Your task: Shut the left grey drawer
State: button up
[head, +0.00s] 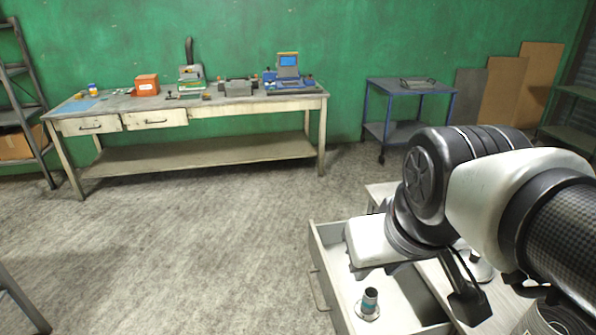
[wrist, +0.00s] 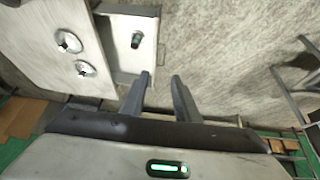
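A pale grey drawer (head: 318,245) stands pulled out at the lower right of the head view, with a bar handle (head: 318,290) on its front. A small dark cylinder with a teal band (head: 369,302) stands inside on a round base. The drawer (wrist: 154,50) and cylinder (wrist: 137,40) also show in the wrist view. My gripper (wrist: 160,76) is open and empty, its fingertips near one drawer corner in that picture; I cannot tell whether they touch. In the head view my arm hides part of the drawer, and the fingertips are not clear.
The pale top (wrist: 35,55) beside the drawer carries two round pieces, (wrist: 68,41) and (wrist: 84,68). A workbench (head: 220,105) with tools and two front drawers stands along the green wall. A blue-framed cart (head: 410,90) is at back right. The floor (head: 190,240) between is clear.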

aim_at(438, 327)
jog(key=w+f+n+g+b, duration=0.1)
jog(key=w+f+n+b, duration=0.1)
jog(key=f, duration=0.3)
jog(key=w+a+f+n+b, duration=0.1)
jog(key=f+n+b, duration=0.2)
jog(key=f, duration=0.3)
jog(key=w+f+n+g+h+b, duration=0.1)
jog(key=w+f+n+b, duration=0.1)
jog(key=f+b, duration=0.3)
jog(key=shift+w+a+f+n+g, duration=0.15)
jog(key=shift+w+f+n, duration=0.05)
jog(key=shift+f, duration=0.2)
jog(key=shift+w+a+f+n+g, duration=0.1)
jog(key=shift+w+f+n+g, duration=0.1)
jog(key=shift+f, duration=0.15)
grip_shut()
jog(key=w+a+f+n+g+h+b, duration=0.1)
jog(key=w+a+f+n+b, duration=0.3)
jog(key=f, duration=0.6)
jog(key=w+f+n+g+h+b, duration=0.1)
jog(key=f+n+b, duration=0.55)
jog(key=f, duration=0.45)
jog(key=d+f+b, duration=0.3)
jog(key=d+f, duration=0.3)
jog(key=f, duration=0.3)
jog(key=shift+w+d+b, duration=0.3)
jog(key=shift+w+b, duration=0.05)
jog(key=shift+w, duration=0.05)
jog(key=shift+d, duration=0.15)
